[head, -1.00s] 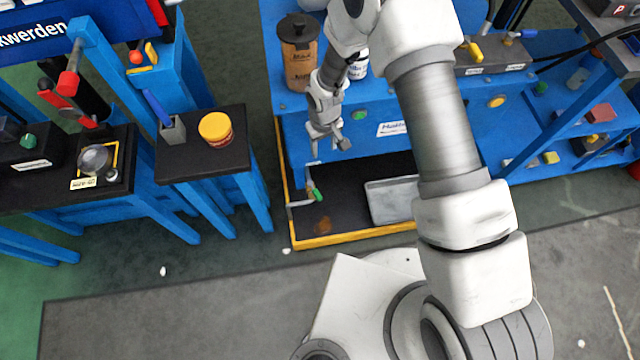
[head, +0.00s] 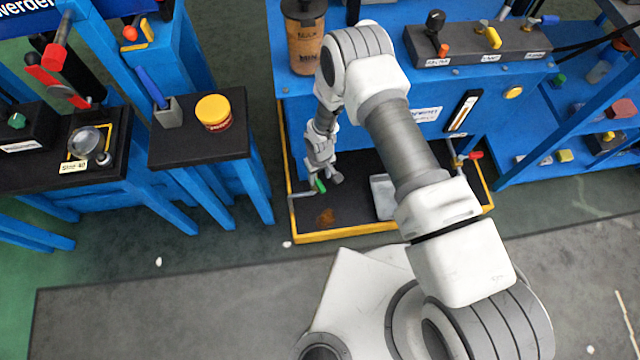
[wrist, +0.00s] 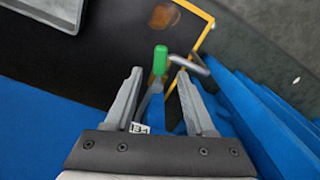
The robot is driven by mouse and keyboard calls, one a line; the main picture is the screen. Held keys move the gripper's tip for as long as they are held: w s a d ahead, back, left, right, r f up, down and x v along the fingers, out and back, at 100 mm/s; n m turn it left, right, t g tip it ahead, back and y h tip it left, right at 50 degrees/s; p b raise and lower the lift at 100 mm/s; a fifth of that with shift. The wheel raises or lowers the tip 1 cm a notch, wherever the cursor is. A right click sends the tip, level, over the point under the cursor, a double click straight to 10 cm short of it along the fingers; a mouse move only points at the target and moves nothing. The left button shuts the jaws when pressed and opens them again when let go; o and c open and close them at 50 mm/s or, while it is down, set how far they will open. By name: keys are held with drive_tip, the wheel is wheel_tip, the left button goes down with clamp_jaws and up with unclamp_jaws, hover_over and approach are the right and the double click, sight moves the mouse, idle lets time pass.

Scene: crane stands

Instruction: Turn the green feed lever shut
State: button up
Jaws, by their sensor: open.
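The green feed lever (head: 320,186) is a small green-tipped handle at the left of the black floor tray, low on the front of the blue stand. In the wrist view the green grip (wrist: 160,60) shows just beyond my fingertips, lined up with the gap between them. My gripper (head: 328,180) is right beside the lever in the head view and partly covers it. In the wrist view my gripper (wrist: 159,76) is open, with nothing clamped between the fingers. The lever's mount is partly hidden.
The black tray (head: 345,215) has a yellow rim and holds a grey pan (head: 382,195). A red-handled lever (head: 474,155) is at the tray's right. The blue stand (head: 290,115) rises behind. A black-topped side table (head: 190,150) stands left, with clear floor between.

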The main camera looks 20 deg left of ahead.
sight(320, 184)
wheel_tip(320, 184, down, 5)
drive_tip(key=shift+r+b, duration=0.1)
drive_tip(key=shift+b, duration=0.45)
clamp_jaws()
idle(1.1)
